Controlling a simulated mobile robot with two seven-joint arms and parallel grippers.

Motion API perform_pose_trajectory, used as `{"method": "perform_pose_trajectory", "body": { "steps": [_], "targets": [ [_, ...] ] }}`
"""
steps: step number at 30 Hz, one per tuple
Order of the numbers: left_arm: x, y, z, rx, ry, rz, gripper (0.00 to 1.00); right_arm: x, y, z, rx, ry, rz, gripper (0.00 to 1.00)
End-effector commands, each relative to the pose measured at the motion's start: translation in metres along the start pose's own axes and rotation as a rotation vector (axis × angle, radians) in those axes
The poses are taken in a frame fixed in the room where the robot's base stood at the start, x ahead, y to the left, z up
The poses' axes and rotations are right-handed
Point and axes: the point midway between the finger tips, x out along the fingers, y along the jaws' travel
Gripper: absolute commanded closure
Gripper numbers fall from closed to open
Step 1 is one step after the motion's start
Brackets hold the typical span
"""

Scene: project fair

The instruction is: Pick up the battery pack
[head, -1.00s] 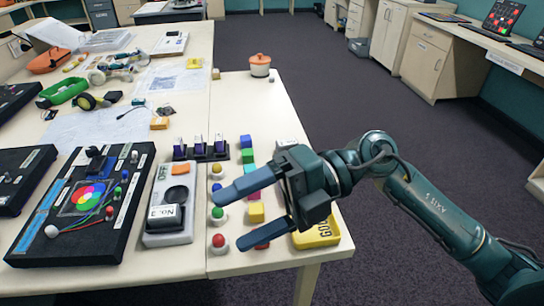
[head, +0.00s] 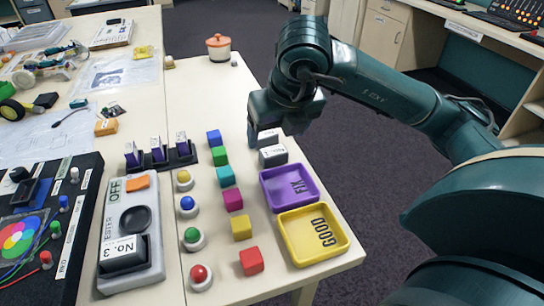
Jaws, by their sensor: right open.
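No single battery pack is clearly marked. Two dark blocks with white labels, a near one (head: 272,155) and a far one (head: 267,138), stand behind the purple tray. A black block labelled "No. 3" (head: 122,254) sits in the grey tester (head: 150,195). Purple blocks with white labels (head: 157,148) stand in a black rack. My right gripper (head: 260,134) points down, right at the far labelled block. It is open, with its fingers partly hidden by its own body; I cannot tell whether it touches or straddles the block. My left gripper is out of view.
The purple FIX tray (head: 309,185) and yellow GOOD tray (head: 341,240) lie at the table's right edge. Several coloured cubes (head: 233,200) and round buttons (head: 187,206) form rows beside them. An orange-lidded pot (head: 218,46) stands behind.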

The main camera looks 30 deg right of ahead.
Motion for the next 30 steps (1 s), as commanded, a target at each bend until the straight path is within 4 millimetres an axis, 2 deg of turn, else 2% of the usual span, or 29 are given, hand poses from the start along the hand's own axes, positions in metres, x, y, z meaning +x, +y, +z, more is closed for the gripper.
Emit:
{"method": "perform_pose_trajectory", "body": {
  "steps": [7, 12, 16, 25, 30],
  "targets": [
    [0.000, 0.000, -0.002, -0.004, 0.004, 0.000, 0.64, 0.019, -0.001, -0.003, 0.000, 0.003, 0.000, 0.24],
    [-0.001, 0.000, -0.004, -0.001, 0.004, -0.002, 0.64, 0.044, -0.004, -0.011, -0.001, 0.006, -0.002, 0.24],
    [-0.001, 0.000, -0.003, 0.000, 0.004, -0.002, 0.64, 0.059, -0.002, -0.009, -0.001, 0.002, 0.002, 0.24],
    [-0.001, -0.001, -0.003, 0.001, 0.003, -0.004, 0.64, 0.064, -0.002, -0.009, -0.001, 0.000, 0.002, 0.24],
    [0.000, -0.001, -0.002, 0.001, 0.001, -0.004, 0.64, 0.064, -0.002, -0.009, -0.001, 0.000, 0.002, 0.38]
  ]
}}
